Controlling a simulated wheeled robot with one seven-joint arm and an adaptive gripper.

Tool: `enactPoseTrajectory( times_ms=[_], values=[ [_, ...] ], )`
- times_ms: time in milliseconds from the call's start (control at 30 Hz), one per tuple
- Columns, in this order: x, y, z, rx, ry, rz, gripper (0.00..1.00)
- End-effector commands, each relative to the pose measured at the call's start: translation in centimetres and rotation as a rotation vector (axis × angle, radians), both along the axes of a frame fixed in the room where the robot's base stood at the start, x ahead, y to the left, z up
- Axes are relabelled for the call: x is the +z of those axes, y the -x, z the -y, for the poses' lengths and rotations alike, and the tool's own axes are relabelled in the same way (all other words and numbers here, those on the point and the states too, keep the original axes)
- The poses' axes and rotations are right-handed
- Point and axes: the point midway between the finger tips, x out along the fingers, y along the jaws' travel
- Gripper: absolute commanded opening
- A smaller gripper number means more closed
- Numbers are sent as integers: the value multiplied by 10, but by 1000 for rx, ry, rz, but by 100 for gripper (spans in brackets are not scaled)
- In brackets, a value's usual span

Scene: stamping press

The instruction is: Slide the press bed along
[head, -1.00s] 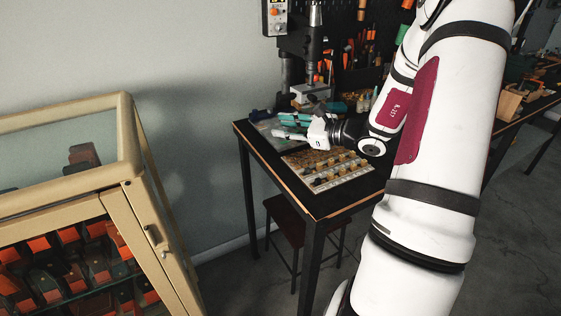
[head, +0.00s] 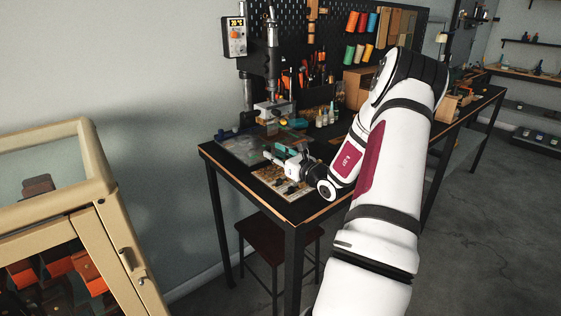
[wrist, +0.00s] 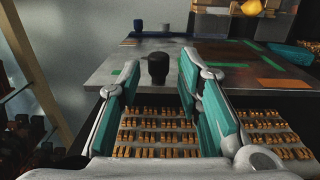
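The stamping press (head: 272,65) stands at the back left of the black workbench, with a pale metal block (head: 274,109) at its foot. In the wrist view, a grey metal plate (wrist: 90,71) lies ahead, with a short black knob (wrist: 158,68) standing upright on it. I cannot tell for sure whether this plate is the press bed. My gripper (wrist: 160,60) is open, its teal-padded fingers wide apart, with the knob showing between their tips. I cannot tell whether they touch it. In the head view my gripper (head: 276,155) is low over the bench front.
A tray of small brass type (wrist: 155,137) lies under my gripper. Teal and brown pieces (wrist: 229,53) lie on the plate's right. A wood-framed glass cabinet (head: 95,160) stands at left, a stool (head: 272,240) below the bench. Small bottles (head: 325,117) stand right of the press.

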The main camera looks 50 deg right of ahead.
Motion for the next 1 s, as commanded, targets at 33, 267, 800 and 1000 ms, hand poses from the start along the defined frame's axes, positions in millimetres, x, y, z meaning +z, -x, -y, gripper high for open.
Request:
enactPoseTrajectory(
  times_ms=[33, 267, 800, 1000],
  values=[
    [-1, -11, 0, 5, 3, 3, 32],
    [1, -25, -1, 12, 0, 4, 18],
    [1, -8, -3, 9, -1, 0, 0],
    [1, 5, -6, 8, -2, -1, 0]
  ],
)
